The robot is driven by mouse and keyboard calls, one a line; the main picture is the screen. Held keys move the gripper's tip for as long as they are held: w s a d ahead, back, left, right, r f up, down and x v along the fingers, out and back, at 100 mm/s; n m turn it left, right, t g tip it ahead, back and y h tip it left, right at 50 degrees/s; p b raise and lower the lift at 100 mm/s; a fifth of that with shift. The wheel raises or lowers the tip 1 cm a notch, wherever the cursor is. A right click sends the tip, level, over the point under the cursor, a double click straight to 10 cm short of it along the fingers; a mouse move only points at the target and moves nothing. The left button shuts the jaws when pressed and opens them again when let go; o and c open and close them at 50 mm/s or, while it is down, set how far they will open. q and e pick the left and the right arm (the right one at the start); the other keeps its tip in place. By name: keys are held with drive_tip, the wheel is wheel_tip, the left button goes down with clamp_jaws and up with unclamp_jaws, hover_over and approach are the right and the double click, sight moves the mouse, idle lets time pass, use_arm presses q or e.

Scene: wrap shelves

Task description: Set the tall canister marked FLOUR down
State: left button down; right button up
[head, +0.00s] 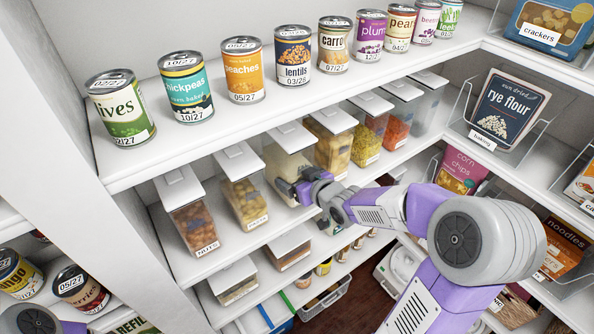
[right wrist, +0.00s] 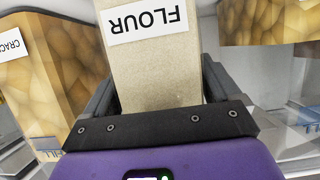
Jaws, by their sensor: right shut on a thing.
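The tall FLOUR canister (head: 283,163) is clear-sided with pale cream contents and a white lid. It is upright in the row of canisters on the middle shelf (head: 222,247). My right gripper (head: 291,187) is shut on it from the front. In the right wrist view the FLOUR canister (right wrist: 158,75) shows its label upside down, between the two dark fingers of my right gripper (right wrist: 158,92). Its base is hidden by my gripper, so I cannot tell whether it touches the shelf. My left gripper is not in view.
Canisters stand close on both sides: a tan-filled one (head: 244,200) to the left and a golden one (head: 333,152) to the right. The upper shelf (head: 150,158) with its row of cans overhangs them. Shorter containers (head: 288,250) sit on the shelf below.

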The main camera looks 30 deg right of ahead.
drive_tip(key=shift+w+f, duration=0.15)
drive_tip(key=shift+w, duration=0.15)
drive_tip(key=shift+f, duration=0.1)
drive_tip(key=o, duration=1.6)
drive_tip(key=shift+s+f, duration=0.15)
drive_tip(key=shift+f, duration=0.05)
drive_tip(key=shift+r, duration=0.15)
